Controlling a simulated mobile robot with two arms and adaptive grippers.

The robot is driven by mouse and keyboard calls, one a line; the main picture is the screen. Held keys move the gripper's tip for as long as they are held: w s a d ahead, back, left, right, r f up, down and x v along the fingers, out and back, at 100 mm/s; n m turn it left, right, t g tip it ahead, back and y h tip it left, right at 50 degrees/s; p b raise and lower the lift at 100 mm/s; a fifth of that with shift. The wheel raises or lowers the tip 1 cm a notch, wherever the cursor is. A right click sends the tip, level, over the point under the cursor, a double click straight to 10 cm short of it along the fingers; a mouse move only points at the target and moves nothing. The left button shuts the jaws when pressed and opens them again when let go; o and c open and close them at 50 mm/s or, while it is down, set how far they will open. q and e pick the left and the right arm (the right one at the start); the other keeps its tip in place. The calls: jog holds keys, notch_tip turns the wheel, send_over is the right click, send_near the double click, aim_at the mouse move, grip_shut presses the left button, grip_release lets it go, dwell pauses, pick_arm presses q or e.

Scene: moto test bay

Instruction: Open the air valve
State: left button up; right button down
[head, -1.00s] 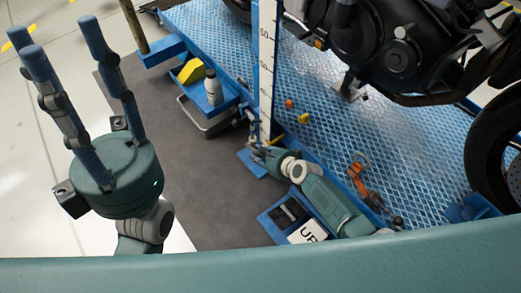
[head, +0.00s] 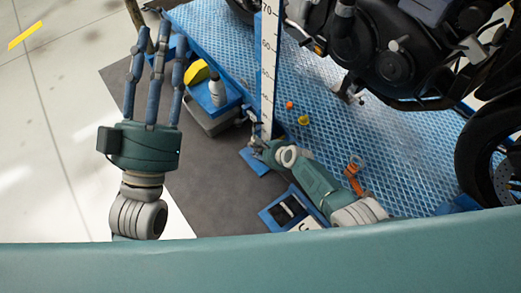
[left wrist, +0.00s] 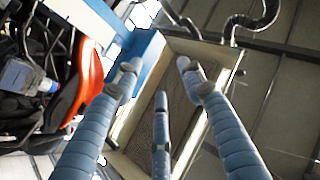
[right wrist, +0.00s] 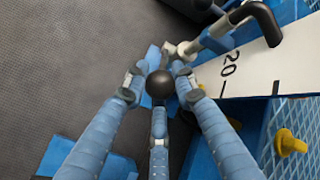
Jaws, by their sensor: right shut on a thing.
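A round black knob (right wrist: 160,84) sits between the fingertips of my right gripper (right wrist: 158,78), which is shut on it. In the head view my right gripper (head: 258,146) is low beside the foot of the white measuring post, and its fingers hide most of what they hold. A small pale fitting with a metal rod (right wrist: 187,48) shows just beyond the fingertips; I cannot tell how it joins the knob. My left gripper (head: 162,38) is raised at the left, open and empty, its fingers apart; they also show spread in the left wrist view (left wrist: 158,72).
The white measuring post (head: 268,75) stands close to my right gripper. A motorcycle (head: 395,60) stands on the blue textured platform (head: 330,130). A blue tray (head: 228,100) holds a grey bottle (head: 217,90) and a yellow item (head: 196,72).

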jog(key=shift+s+a, duration=0.15)
jog(key=shift+a, duration=0.1)
jog(key=c, duration=1.4)
grip_release()
jog(key=shift+d, duration=0.1)
jog(key=v, duration=1.1)
jog(key=shift+s+r, duration=0.2)
jog(key=shift+r, duration=0.15)
jog(key=shift+d, duration=0.15)
